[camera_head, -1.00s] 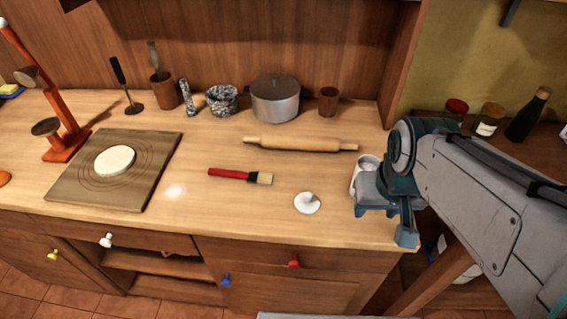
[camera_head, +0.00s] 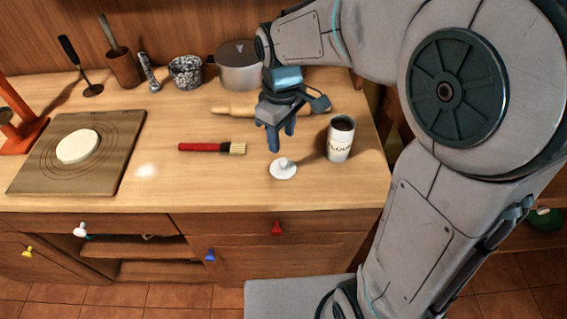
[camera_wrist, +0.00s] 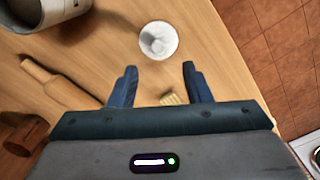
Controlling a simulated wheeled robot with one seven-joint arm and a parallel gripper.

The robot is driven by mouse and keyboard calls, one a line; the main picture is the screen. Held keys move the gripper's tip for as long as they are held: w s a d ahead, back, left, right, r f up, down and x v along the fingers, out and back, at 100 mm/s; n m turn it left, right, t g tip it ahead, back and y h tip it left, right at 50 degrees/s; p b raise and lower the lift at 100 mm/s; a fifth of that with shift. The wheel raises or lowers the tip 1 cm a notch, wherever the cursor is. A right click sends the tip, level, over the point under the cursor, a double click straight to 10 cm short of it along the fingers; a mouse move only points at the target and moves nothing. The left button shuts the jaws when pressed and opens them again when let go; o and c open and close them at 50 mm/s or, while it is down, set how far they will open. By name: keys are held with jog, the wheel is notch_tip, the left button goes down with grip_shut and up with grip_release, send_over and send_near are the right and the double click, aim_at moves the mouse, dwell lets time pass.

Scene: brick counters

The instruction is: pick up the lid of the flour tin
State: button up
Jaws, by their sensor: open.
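The white lid (camera_head: 283,169) with a round knob lies flat on the wooden counter, apart from the tin. The white flour tin (camera_head: 340,138) stands upright and uncovered to the right of the lid, with lettering on its side. My gripper (camera_head: 280,143) is open and empty, pointing down above the counter just behind the lid. In the wrist view the lid (camera_wrist: 158,41) lies beyond the two blue fingertips (camera_wrist: 159,69), roughly centred between them. The lid is not touched by the fingers.
A brush (camera_head: 212,148) with a red handle lies left of the lid. A rolling pin (camera_head: 232,111) lies behind, partly hidden by my gripper. A metal pot (camera_head: 237,68) stands at the back. A board (camera_head: 112,165) with dough (camera_head: 77,147) is at left.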

aim_at(283, 160)
notch_tip(283, 160, down, 9)
jog(key=shift+d+r, duration=0.15)
grip_shut()
dwell(0.4)
